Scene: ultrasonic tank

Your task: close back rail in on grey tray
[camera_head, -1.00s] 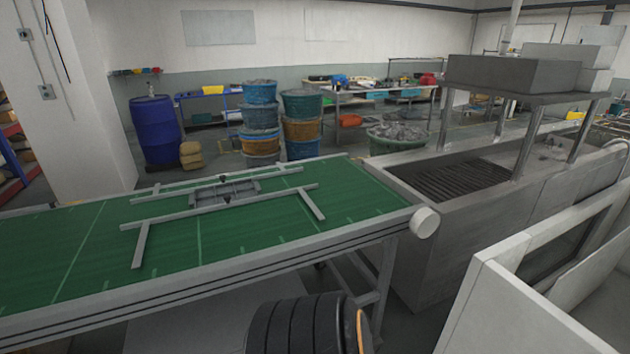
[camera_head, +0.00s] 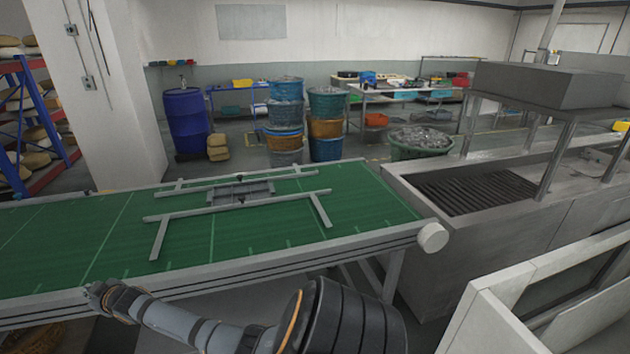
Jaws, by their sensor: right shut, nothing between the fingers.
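The grey tray (camera_head: 228,194) lies flat on the green belt. The back rail (camera_head: 278,177) is a long grey bar along the tray's far side, with short end pieces reaching toward the back. The front rail (camera_head: 278,202) runs along the near side, its two arms reaching toward the belt's near edge. Any gap between the back rail and the tray is too small to judge. My right gripper (camera_head: 97,292) is at the lower left by the belt's near edge, well apart from tray and rails. It is small here, shut and empty. My left gripper is out of view.
The green conveyor (camera_head: 60,240) is clear left and right of the rails. A metal wash tank (camera_head: 440,235) stands at its right end. A white open panel or lid (camera_head: 510,315) fills the lower right. Stacked tubs (camera_head: 325,128) and a blue barrel (camera_head: 187,122) stand behind.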

